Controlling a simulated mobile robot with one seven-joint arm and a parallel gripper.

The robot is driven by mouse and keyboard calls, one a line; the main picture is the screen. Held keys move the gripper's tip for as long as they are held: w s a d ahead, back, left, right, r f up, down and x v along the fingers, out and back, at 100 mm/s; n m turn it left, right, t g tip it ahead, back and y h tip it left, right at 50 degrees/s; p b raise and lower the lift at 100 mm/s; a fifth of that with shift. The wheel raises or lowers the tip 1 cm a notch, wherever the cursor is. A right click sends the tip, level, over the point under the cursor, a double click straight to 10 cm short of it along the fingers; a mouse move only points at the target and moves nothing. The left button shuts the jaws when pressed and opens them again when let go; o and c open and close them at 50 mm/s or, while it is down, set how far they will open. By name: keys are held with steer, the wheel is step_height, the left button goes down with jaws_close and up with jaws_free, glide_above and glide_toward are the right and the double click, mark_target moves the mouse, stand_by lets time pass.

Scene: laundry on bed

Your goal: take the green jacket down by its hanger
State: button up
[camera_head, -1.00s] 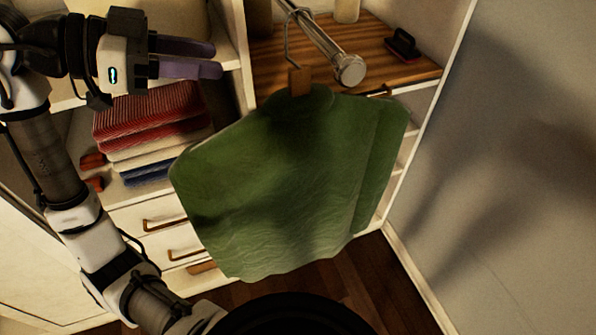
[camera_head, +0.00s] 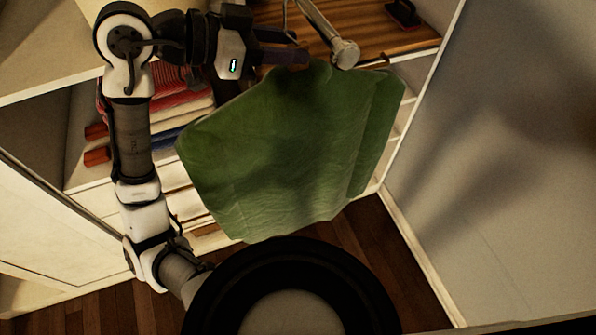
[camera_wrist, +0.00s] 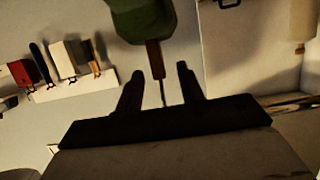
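The green jacket (camera_head: 290,150) hangs from a metal rod (camera_head: 335,38) in the head view. Its brown wooden hanger (camera_wrist: 155,57) shows in the wrist view above the collar, with a thin wire hook (camera_wrist: 162,93). My gripper (camera_head: 285,57) is at the jacket's top, by the hanger, in the head view. In the wrist view my gripper (camera_wrist: 159,78) is open. Its two dark fingers stand apart on either side of the hanger's wooden neck and hook, with gaps on both sides. In the head view the fingers mostly cover the hanger.
A wooden shelf (camera_head: 385,45) with a dark object (camera_head: 403,13) lies behind the rod. Folded red and light cloths (camera_head: 195,105) sit on a shelf to the left, partly behind my arm. White drawers are below. A grey wall (camera_head: 500,170) stands at the right.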

jaws_close()
steer(key=shift+r, duration=0.2)
stand_by(0.4)
